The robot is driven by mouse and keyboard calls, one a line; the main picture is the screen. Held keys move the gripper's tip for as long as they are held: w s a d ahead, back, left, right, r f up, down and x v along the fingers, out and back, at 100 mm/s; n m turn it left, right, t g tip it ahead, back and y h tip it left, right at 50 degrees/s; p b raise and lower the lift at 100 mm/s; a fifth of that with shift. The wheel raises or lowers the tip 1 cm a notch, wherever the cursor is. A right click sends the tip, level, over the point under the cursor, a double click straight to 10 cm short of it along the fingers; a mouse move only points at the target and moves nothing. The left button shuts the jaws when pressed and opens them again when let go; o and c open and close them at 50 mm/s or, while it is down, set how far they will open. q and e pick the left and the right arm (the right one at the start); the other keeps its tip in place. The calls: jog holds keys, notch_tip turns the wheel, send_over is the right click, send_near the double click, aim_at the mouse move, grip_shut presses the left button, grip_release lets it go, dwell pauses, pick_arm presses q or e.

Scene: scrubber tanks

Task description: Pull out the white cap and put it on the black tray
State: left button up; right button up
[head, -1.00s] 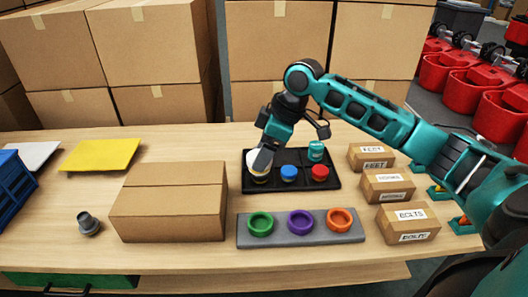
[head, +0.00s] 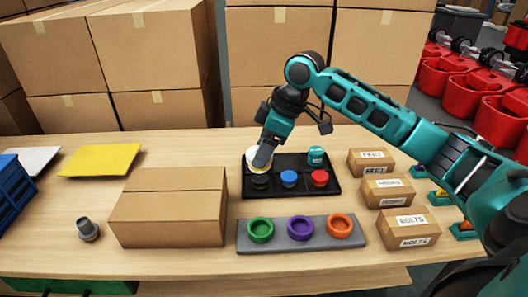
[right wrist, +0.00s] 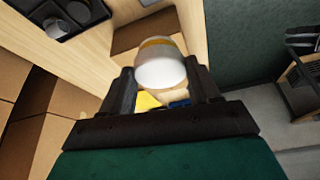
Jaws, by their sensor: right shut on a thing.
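The white cap (head: 253,154), with a gold band that shows in the right wrist view (right wrist: 160,68), is between the fingers of my right gripper (head: 262,158). The gripper is shut on it and holds it above the left part of the black tray (head: 290,197). My fingers hide part of the cap in the head view. A dark round shape (head: 261,182) shows in the tray's front left compartment below; I cannot tell what it is. My left gripper is not in view.
The tray holds a blue cap (head: 289,178), a red cap (head: 320,177) and a teal jar (head: 316,155). A grey block (head: 280,246) with green, purple and orange rings lies in front. Cartons (head: 170,205) stand left and right. A grey plug (head: 88,227) is at left.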

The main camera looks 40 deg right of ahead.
jog(key=shift+r, duration=1.4)
